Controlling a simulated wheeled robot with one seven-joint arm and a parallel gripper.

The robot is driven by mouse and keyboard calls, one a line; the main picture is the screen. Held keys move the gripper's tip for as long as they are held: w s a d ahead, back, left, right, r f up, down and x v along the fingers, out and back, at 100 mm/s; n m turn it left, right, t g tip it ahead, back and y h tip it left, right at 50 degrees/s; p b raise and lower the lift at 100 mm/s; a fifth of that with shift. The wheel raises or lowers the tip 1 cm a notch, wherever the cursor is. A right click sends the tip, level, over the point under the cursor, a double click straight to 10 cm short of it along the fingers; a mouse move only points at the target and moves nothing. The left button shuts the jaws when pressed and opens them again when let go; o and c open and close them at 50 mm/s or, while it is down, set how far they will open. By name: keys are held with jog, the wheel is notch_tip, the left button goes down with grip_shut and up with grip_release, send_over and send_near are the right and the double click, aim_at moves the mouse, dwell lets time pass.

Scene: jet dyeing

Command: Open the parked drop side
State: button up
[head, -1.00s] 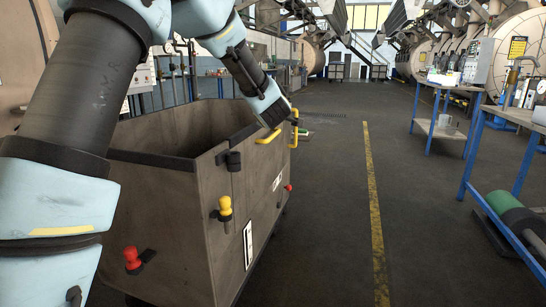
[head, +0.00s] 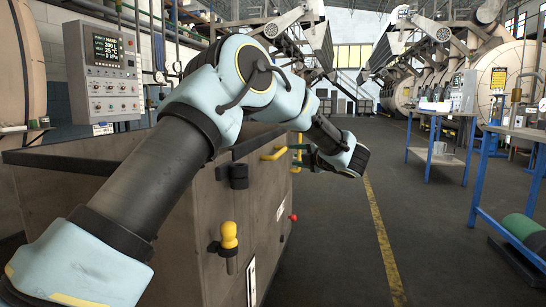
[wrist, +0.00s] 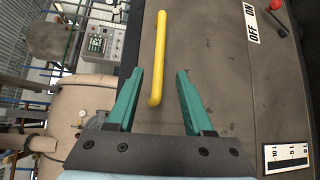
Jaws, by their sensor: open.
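The parked cart (head: 185,265) is a grey-brown box at the left in the head view. Its drop side (head: 266,200) faces right and stands upright. A yellow bar handle (head: 273,154) is on it near the top edge; the wrist view also shows a yellow handle (wrist: 158,60). A yellow-knobbed latch (head: 229,236) sits at the near corner, below a black bracket (head: 236,176). My gripper (head: 302,156) is open at the drop side's upper far part. In the wrist view its teal fingertips (wrist: 160,72) lie either side of the handle's lower end; contact cannot be told.
A red knob (head: 293,217) is low on the drop side. A control panel (head: 104,70) stands behind the cart. Blue-legged tables (head: 430,140) stand at the right. The floor with the yellow line (head: 380,235) is clear right of the cart.

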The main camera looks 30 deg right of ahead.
aim_at(280, 151)
jog(key=w, duration=0.3)
jog(key=w+f, duration=0.1)
jog(key=w, duration=0.3)
jog(key=w+b, duration=0.1)
jog(key=w, duration=0.2)
jog(key=shift+w+a+f, duration=0.1)
jog(key=shift+w+f, duration=0.1)
jog(key=shift+w, duration=0.1)
jog(key=shift+c, duration=0.2)
grip_shut()
dwell(0.8)
